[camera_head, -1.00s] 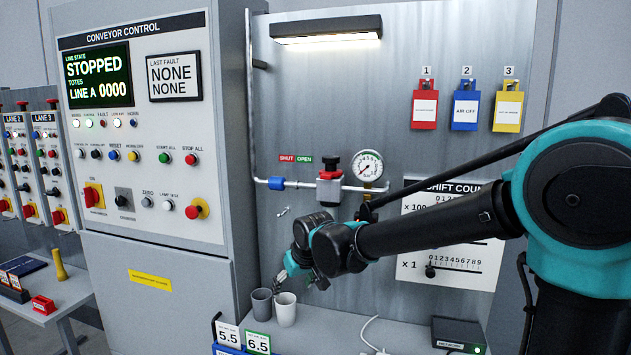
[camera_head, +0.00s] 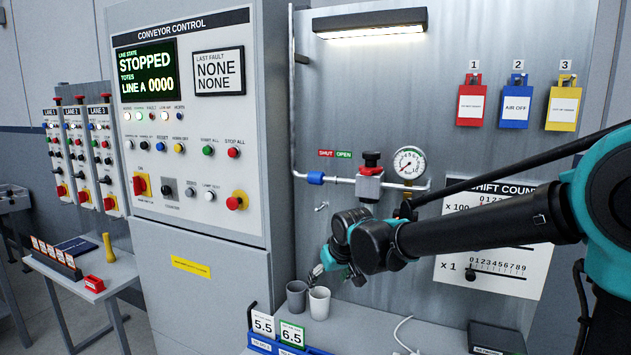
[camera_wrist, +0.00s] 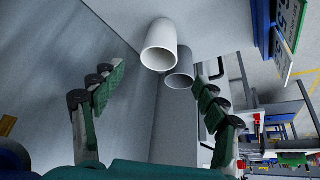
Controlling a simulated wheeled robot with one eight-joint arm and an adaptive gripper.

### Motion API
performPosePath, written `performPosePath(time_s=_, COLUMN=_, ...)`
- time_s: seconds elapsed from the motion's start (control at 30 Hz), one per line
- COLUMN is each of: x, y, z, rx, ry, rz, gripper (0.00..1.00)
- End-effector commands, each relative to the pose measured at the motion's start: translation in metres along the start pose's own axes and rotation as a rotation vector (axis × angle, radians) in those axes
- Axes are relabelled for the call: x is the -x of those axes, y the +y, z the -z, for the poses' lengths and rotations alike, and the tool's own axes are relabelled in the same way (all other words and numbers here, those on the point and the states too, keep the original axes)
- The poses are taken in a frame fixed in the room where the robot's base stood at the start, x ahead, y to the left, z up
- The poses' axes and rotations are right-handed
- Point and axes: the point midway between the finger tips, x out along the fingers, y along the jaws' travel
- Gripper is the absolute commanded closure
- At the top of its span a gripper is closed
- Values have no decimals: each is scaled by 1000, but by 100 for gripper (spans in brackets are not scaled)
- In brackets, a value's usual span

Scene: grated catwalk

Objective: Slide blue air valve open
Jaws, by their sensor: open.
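The blue air valve (camera_head: 315,178) is a small blue sleeve on a horizontal pipe on the metal back panel. It sits under the red SHUT label (camera_head: 326,153), left of the green OPEN label (camera_head: 344,154). My gripper (camera_head: 317,271) is below the valve, just above two cups, and points down and left. In the wrist view my gripper (camera_wrist: 158,92) has its fingers spread wide with nothing between the tips. A blue rounded shape shows at that view's lower left corner; I cannot tell what it is.
A grey cup (camera_head: 297,297) and a white cup (camera_head: 319,303) stand on the bench below my gripper. The conveyor control cabinet (camera_head: 190,230) stands to the left.

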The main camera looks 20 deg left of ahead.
Motion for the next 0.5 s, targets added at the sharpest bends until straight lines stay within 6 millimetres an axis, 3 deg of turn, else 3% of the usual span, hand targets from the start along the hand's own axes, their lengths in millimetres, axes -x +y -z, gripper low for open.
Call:
performPosePath(time_s=0.23, x=0, y=0, z=0, rx=0, ry=0, rz=0, gripper=27)
performPosePath(time_s=0.4, x=4, y=-6, z=3, rx=-18, ry=26, rz=21, gripper=47)
performPosePath(time_s=0.5, x=18, y=-21, z=10, rx=-73, ry=95, rz=83, gripper=47)
